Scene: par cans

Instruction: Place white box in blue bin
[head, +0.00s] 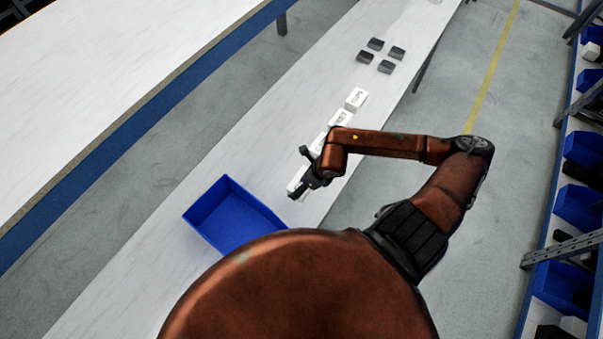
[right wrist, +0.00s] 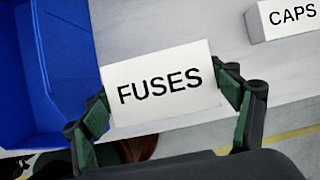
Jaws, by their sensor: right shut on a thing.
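My right gripper (head: 305,174) is shut on a white box (right wrist: 160,86) marked FUSES, with one finger at each end of it. In the head view this box (head: 295,180) shows partly behind the gripper, over the white table. I cannot tell whether it touches the table. The blue bin (head: 206,204) stands on the table just left of and nearer than the gripper, and it looks empty. The bin also shows at the left of the right wrist view (right wrist: 45,65), apart from the box. My left gripper is not in view.
More white boxes stand in a row behind the gripper, the farthest one (head: 356,98) in clear view; a box marked CAPS (right wrist: 285,18) shows in the wrist view. Several small dark trays (head: 375,44) stand farther back. Shelves with blue bins (head: 578,207) line the right.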

